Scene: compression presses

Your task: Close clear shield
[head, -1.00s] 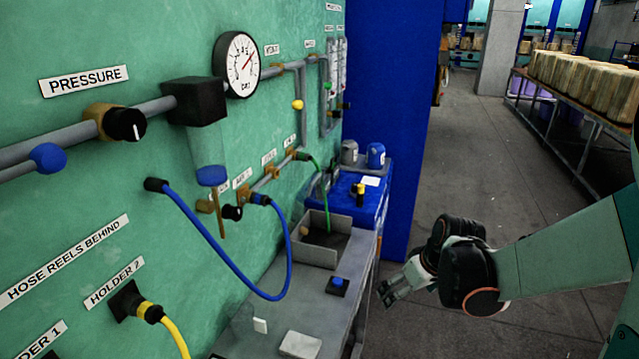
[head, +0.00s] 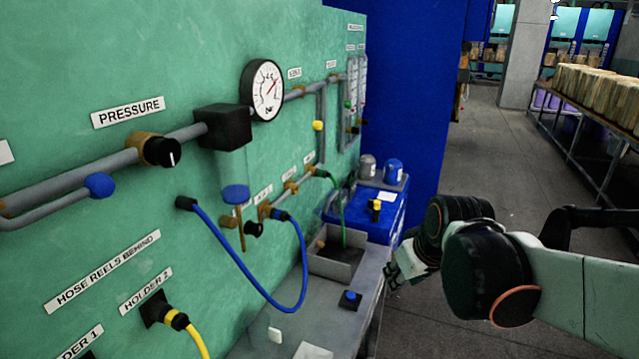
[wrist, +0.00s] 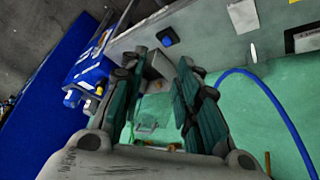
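I cannot make out a clear shield with certainty in either view. Clear upright tubes (head: 355,85) stand on the far part of the green wall in the head view, and a clear bowl (head: 232,166) hangs under a black box. My gripper (head: 394,272) is in front of the bench's right side in the head view, partly hidden behind my wrist. In the wrist view my gripper (wrist: 160,68) has its two fingers spread apart with nothing held between them. The green wall and the bench show beyond the fingers.
A grey bench (head: 255,345) runs along the wall with a grey open box (head: 338,262) and a blue button (head: 350,298). A blue hose (head: 262,300) loops out from the wall. A blue cabinet (head: 392,212) stands behind. The floor aisle to the right is open.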

